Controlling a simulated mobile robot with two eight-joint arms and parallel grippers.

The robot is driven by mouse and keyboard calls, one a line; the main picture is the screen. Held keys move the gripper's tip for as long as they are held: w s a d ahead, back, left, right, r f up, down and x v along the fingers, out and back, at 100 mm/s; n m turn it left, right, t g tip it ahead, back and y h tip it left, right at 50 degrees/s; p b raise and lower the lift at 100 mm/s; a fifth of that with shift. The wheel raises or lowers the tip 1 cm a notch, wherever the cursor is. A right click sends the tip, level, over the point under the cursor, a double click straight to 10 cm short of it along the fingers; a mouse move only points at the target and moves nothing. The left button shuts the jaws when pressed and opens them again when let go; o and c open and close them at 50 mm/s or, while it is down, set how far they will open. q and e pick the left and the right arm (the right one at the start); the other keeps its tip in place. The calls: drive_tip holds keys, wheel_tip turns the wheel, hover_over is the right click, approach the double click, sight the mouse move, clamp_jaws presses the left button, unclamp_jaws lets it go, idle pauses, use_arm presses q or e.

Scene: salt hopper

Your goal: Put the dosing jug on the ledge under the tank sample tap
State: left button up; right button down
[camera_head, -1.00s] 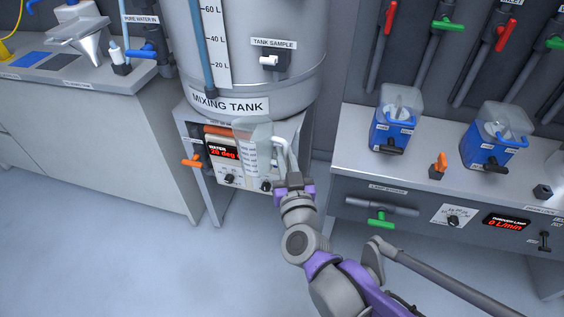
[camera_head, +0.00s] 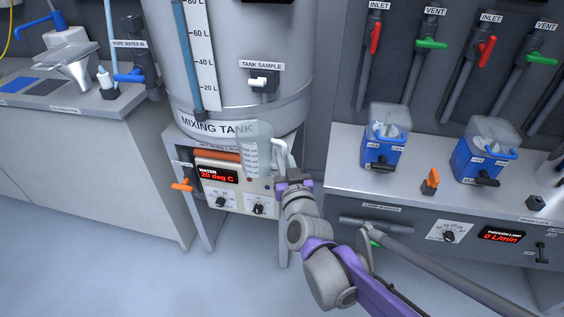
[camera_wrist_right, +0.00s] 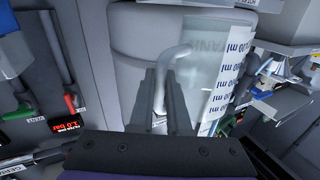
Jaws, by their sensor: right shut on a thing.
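The dosing jug (camera_head: 254,150) is clear with a white graduated scale and a pale handle. It is upright in front of the lower part of the mixing tank (camera_head: 235,99). My right gripper (camera_head: 285,174) is shut on its handle; the right wrist view shows the fingers (camera_wrist_right: 165,95) around the handle with the jug (camera_wrist_right: 195,80) beyond. The white sample tap (camera_head: 260,82), labelled TANK SAMPLE, is on the tank above the jug. I cannot make out the ledge under the tap; the jug may hide it. My left gripper is not in view.
A control box with a red display (camera_head: 217,175) and an orange valve handle (camera_head: 183,184) sit below the tank. Two blue containers (camera_head: 384,150) (camera_head: 477,163) stand on the right bench. A sink counter (camera_head: 75,98) is at left. The floor between is clear.

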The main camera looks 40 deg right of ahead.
drive_tip(key=shift+w+d+r+p, duration=0.1)
drive_tip(key=shift+w+d+p, duration=0.3)
drive_tip(key=shift+w+d, duration=0.65)
drive_tip(key=w+d, duration=0.1)
drive_tip(key=w+d+f+p, duration=0.1)
drive_tip(key=d, duration=0.1)
drive_tip(key=shift+w+d+f, duration=0.1)
drive_tip(key=shift+w+d, duration=0.05)
drive_tip(key=shift+w, duration=0.05)
drive_tip(key=c, duration=0.8)
unclamp_jaws()
drive_tip(key=p+v, duration=0.1)
drive_tip(key=v, duration=1)
